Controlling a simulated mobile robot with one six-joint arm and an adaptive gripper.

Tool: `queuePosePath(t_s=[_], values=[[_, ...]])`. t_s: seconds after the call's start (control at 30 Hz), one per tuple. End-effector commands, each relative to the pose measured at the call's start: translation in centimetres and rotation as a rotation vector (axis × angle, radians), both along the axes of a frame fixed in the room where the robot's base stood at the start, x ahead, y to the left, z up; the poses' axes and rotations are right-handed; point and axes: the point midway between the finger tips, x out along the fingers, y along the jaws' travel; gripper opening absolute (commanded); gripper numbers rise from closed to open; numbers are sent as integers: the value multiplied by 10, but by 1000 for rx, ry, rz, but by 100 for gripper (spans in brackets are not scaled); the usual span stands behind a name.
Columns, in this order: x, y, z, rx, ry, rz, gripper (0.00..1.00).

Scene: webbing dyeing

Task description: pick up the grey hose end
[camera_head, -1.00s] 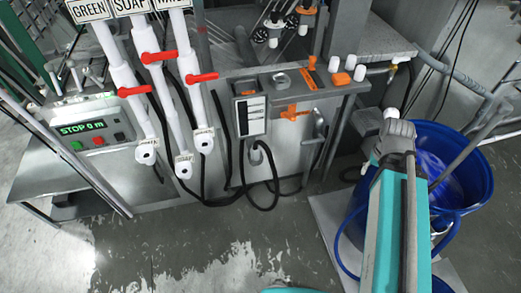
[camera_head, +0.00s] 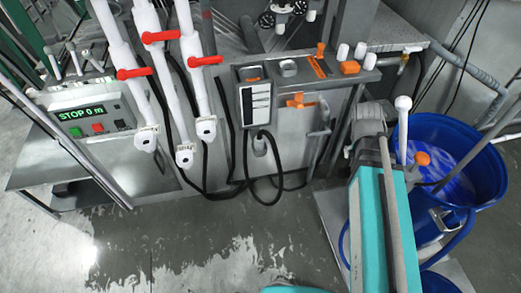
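A grey hose (camera_head: 468,65) runs along the right side, above and behind a blue bucket (camera_head: 490,180). A thin grey length (camera_head: 465,160) slants down into the bucket. I cannot tell whether it belongs to that hose, and I cannot make out a free hose end. A short bent grey pipe (camera_head: 322,130) is on the machine front. My teal arm rises from the bottom right, with its grey joint just left of the bucket. My gripper cannot be made out; my arm covers that area.
The machine has white pipes with red valve handles (camera_head: 160,37) and a green-lit control panel (camera_head: 85,115). A black cable (camera_head: 272,185) loops from its front. The front-left floor is open.

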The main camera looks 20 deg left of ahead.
Motion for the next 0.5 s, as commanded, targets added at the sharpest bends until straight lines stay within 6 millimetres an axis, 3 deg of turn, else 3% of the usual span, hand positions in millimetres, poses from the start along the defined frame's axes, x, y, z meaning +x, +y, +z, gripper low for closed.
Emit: queuePosePath(t_s=[0.03,0.5], values=[[9,12,-19,-27,-15,-7,97],[51,120,-88,-248,-264,-122,97]])
